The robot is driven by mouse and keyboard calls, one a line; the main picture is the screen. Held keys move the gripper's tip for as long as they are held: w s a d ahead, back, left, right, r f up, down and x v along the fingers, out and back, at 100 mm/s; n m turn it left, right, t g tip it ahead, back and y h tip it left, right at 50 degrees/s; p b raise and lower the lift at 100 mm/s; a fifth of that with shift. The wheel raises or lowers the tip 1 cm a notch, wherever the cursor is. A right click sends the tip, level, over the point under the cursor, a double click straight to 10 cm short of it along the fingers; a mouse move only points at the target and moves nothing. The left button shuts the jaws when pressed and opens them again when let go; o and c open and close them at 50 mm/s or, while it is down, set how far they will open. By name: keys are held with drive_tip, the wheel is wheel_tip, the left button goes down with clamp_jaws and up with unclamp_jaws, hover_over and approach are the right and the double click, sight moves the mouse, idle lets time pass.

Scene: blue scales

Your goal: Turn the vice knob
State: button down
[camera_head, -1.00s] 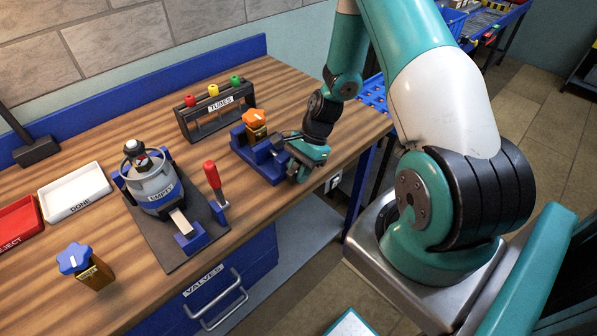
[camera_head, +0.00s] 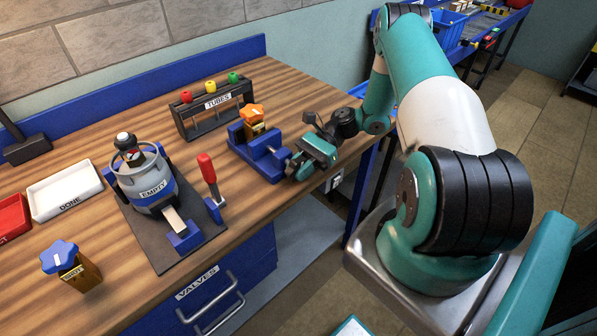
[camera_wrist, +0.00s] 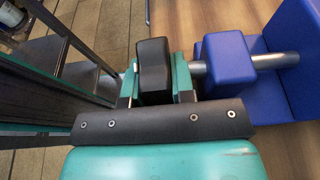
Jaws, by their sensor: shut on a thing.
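The blue vice (camera_head: 268,158) stands near the right front part of the wooden bench, with an orange-knobbed valve (camera_head: 253,120) in it. In the wrist view, the vice's blue jaw block (camera_wrist: 225,62) sits on a metal rod. The black vice knob (camera_wrist: 153,68) is at the rod's near end. My gripper (camera_head: 294,164) is at the front end of the vice. Its teal fingers (camera_wrist: 181,77) are shut on the knob, one on each side. In the head view my gripper hides the knob. How far the knob is turned cannot be told.
A fixture with a red-handled clamp (camera_head: 207,172) and an EMPTY-labelled vessel (camera_head: 152,190) is to the left. A white DONE tray (camera_head: 62,202) and a blue-knobbed valve (camera_head: 75,270) are farther left. The bench's right edge lies beneath my wrist.

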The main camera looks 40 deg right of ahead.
drive_tip(key=shift+y, duration=0.4)
drive_tip(key=c, duration=1.2)
unclamp_jaws()
drive_tip(key=shift+c, duration=0.2)
